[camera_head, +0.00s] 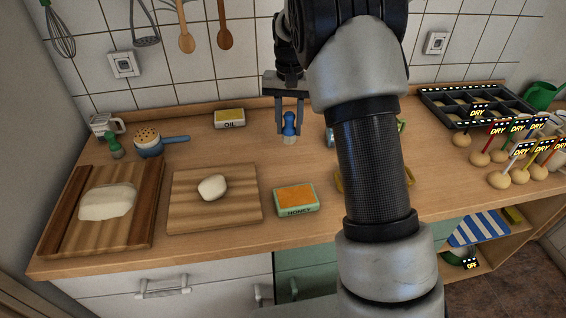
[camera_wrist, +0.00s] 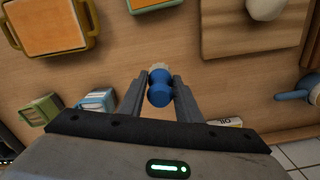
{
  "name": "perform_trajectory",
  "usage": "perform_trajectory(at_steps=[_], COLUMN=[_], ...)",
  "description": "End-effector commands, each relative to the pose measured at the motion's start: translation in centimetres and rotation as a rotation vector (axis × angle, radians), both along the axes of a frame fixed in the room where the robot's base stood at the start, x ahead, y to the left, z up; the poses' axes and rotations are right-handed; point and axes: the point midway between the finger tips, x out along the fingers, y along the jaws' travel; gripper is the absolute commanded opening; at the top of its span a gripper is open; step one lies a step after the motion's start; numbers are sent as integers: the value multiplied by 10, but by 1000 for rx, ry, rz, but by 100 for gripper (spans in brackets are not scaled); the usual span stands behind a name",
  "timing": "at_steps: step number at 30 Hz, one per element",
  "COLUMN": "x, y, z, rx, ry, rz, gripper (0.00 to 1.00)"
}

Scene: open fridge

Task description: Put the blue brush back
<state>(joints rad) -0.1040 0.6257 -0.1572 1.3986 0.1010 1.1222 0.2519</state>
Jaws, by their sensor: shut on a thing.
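My gripper (camera_head: 289,131) is shut on the blue brush (camera_head: 290,122) above the back middle of the wooden counter. The brush is upright, blue handle up and pale bristles down. In the wrist view the brush (camera_wrist: 159,90) sits between the two fingers of my gripper (camera_wrist: 158,98), with its pale bristles at the far end. I cannot tell whether the bristles touch the counter. A green-handled brush (camera_head: 113,146) stands at the left, by a blue pan (camera_head: 150,147). A blue container (camera_wrist: 98,100) is left of my gripper in the wrist view.
An oil box (camera_head: 230,118) is left of my gripper. A honey box (camera_head: 296,200) and a board with dough (camera_head: 238,217) lie in front. A yellow-handled dish (camera_wrist: 88,38) is partly hidden by my arm in the head view. Dough balls with "DRY" tags and a black tray (camera_head: 431,95) are right.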

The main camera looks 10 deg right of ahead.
Motion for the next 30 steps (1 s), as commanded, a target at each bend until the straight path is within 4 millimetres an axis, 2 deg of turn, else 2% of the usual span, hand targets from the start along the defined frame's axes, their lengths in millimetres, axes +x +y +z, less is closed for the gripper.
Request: perform_trajectory(at_steps=[1,3,11,18,30], x=[-1,-1,0,-1,0], y=[0,0,0,0,0], z=[-12,-23,-47,-85,-93], rx=[0,1,0,0,0], ry=[6,5,2,5,1], rz=[-1,-1,1,0,0], gripper=[8,8,8,8,8])
